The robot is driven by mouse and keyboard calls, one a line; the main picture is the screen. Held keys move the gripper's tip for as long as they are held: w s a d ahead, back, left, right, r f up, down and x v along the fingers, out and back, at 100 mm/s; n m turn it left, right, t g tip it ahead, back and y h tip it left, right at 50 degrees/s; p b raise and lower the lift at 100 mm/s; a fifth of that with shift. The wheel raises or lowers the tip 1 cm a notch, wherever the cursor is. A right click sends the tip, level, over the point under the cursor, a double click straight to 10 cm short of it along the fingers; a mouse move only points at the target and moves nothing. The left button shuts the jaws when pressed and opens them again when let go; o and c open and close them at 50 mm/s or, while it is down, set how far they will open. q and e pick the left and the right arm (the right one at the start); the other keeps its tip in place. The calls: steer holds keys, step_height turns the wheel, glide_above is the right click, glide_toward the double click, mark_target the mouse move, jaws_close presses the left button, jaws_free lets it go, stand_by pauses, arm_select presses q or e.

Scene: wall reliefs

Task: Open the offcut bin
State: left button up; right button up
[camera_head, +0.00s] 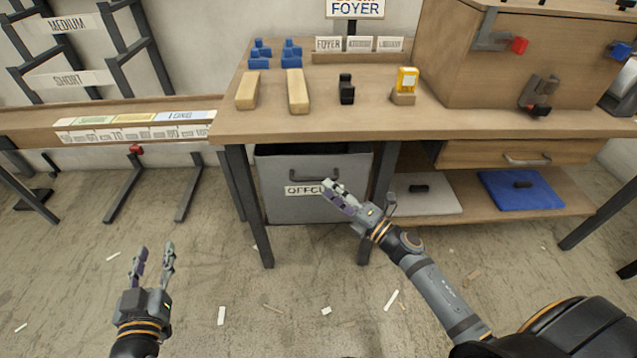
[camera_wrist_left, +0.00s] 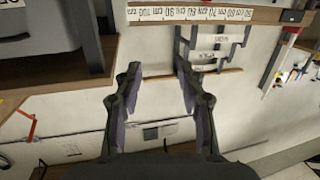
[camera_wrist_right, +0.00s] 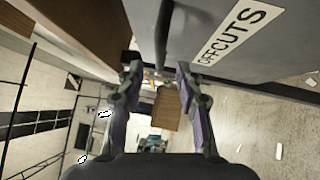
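The offcut bin (camera_head: 277,205) is a grey box with a white label under the workbench, its front flush with the bench frame and apparently shut. A dark bar handle (camera_head: 312,175) runs across its upper front. My right gripper (camera_head: 333,191) is open in front of the bin, covering part of the label. In the right wrist view the bin front (camera_wrist_right: 225,60) and handle (camera_wrist_right: 163,35) show; the handle lies ahead between the spread fingertips (camera_wrist_right: 158,67), with no grip on it. My left gripper (camera_head: 154,250) is open and empty, low over the floor at left; its fingers (camera_wrist_left: 155,70) are spread.
The workbench top (camera_head: 330,125) holds wood blocks, blue pieces and a yellow item. Bench legs (camera_head: 250,205) flank the bin. A drawer (camera_head: 530,153) and a shelf with a blue mat (camera_head: 522,190) are to the right. The floor in front is clear except for scraps.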

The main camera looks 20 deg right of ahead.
mark_target(319, 183)
arm_select(q)
steer(key=f+g, duration=0.1)
steer(key=s+f, duration=0.1)
steer(key=f, duration=0.1)
steer(key=shift+f+g, duration=0.25)
steer(key=shift+g, duration=0.15)
arm_select(e)
steer(key=x, duration=0.4)
steer(key=shift+w+a, duration=0.2)
steer(key=shift+w, duration=0.15)
jaws_close()
